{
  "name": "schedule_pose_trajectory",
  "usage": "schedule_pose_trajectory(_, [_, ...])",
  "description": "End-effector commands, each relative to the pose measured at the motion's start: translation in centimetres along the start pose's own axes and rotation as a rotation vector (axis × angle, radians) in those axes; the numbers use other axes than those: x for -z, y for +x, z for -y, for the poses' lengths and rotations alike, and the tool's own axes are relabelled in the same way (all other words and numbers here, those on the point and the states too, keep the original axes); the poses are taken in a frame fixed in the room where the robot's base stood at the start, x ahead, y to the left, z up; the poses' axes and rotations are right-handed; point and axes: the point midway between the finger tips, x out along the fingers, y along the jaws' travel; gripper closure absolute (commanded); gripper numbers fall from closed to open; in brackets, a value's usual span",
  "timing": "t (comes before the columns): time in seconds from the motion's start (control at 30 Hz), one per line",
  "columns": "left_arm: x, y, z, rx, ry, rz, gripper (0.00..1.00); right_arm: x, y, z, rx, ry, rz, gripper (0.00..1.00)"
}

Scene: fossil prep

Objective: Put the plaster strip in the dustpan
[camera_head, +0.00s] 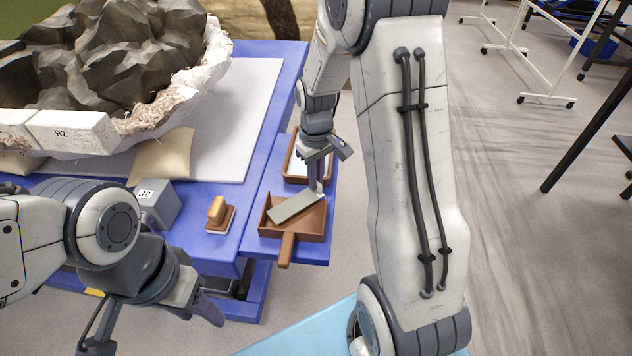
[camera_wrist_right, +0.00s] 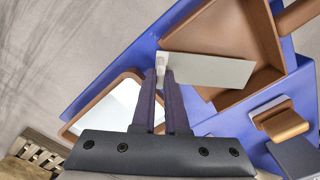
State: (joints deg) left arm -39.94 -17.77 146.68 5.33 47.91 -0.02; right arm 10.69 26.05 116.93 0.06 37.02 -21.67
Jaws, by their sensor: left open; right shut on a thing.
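The plaster strip (camera_head: 293,206) is a flat, pale grey-white bar. My right gripper (camera_head: 317,188) is shut on one end of it. The strip reaches out over the brown dustpan (camera_head: 308,232), whose handle points toward the front. In the right wrist view the strip (camera_wrist_right: 215,69) extends right from the fingertips (camera_wrist_right: 164,75), across the dustpan's opening (camera_wrist_right: 262,35). I cannot tell whether the strip touches the pan's floor. My left gripper (camera_head: 155,318) is open and empty, at the lower left, in front of the blue table.
A brown-rimmed tray (camera_head: 290,172) lies behind the dustpan on the blue side shelf (camera_head: 270,184). A wooden-handled brush (camera_head: 218,214) and a grey block marked J2 (camera_head: 160,205) stand to the left. A large jacketed fossil (camera_head: 110,75) fills the table's back left.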

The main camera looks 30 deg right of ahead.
Motion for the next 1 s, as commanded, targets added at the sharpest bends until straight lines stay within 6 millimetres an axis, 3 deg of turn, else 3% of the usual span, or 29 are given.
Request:
schedule_pose_trajectory(0.07, [0.0,0.2,0.0,0.0,0.0,0.0,0.5,0.0,0.9,0.0,0.001,0.0,0.001,1.0])
schedule_pose_trajectory(0.43, [0.0,0.3,0.0,0.0,0.0,0.0,0.5,0.0,1.3,0.0,0.0,0.0,0.0,1.0])
schedule_pose_trajectory(0.53, [0.0,0.3,0.0,0.0,0.0,0.0,0.5,0.0,1.2,0.0,0.0,0.0,0.0,0.59])
schedule_pose_trajectory(0.87, [0.0,0.2,0.0,0.0,0.0,0.0,0.5,0.0,1.1,0.0,0.0,0.0,-0.001,0.59])
schedule_pose_trajectory(1.0, [0.0,-0.1,0.0,0.0,0.0,0.0,0.5,0.1,-0.3,0.0,-0.001,0.0,-0.003,0.59])
